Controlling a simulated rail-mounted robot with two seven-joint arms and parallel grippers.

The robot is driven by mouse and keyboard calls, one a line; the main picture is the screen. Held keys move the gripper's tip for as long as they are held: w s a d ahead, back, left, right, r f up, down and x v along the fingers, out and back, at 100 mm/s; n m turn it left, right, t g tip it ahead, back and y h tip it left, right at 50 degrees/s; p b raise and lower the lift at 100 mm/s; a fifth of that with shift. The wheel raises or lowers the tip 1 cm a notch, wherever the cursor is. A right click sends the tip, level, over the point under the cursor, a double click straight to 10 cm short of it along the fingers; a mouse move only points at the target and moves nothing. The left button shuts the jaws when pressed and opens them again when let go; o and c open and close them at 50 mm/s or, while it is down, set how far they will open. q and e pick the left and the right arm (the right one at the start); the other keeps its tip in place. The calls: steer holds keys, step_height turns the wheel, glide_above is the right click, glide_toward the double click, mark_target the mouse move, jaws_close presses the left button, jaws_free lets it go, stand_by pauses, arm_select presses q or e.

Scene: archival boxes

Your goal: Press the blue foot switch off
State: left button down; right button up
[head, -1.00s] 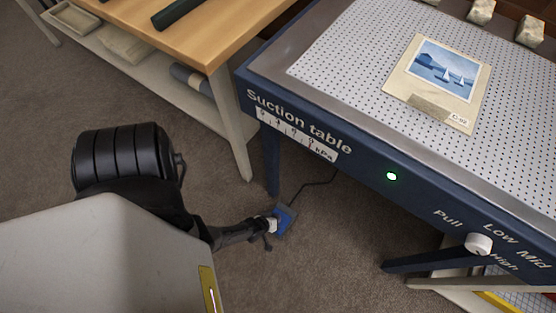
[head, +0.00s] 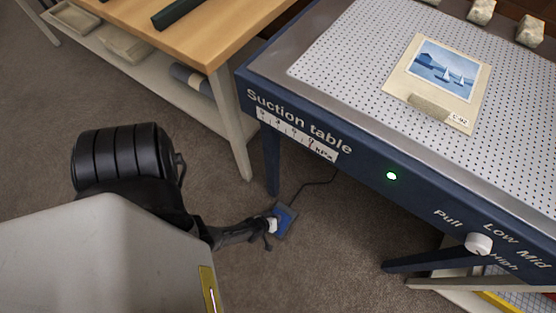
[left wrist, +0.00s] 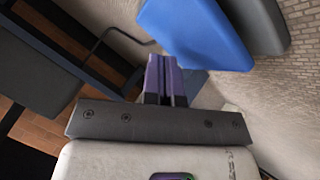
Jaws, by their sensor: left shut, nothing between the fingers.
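The blue foot switch (head: 286,215) sits on the floor by the near-left leg of the suction table (head: 262,74), with a dark cable running back from it. My left gripper (head: 272,224) is at its left edge, low over the floor. In the left wrist view the shut, empty fingers (left wrist: 166,82) point toward the blue pedal (left wrist: 195,32), which lies close beyond them on a grey base (left wrist: 262,25). I cannot tell whether the fingertips touch the pedal. A green light (head: 391,176) glows on the table's front. My right gripper is not in view.
A wooden workbench (head: 215,40) with a lower shelf stands behind at the left. A photograph with sailboats (head: 440,80) lies on the perforated top, near several stone-like blocks (head: 481,11). A white knob (head: 478,243) is on the front panel.

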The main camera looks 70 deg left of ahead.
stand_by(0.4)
arm_select(q)
steer(key=shift+f, duration=0.25)
steer(key=shift+f, duration=0.2)
steer(key=shift+f, duration=0.45)
stand_by(0.5)
steer(key=shift+w+r+p, duration=0.1)
steer(key=shift+r+p, duration=0.8)
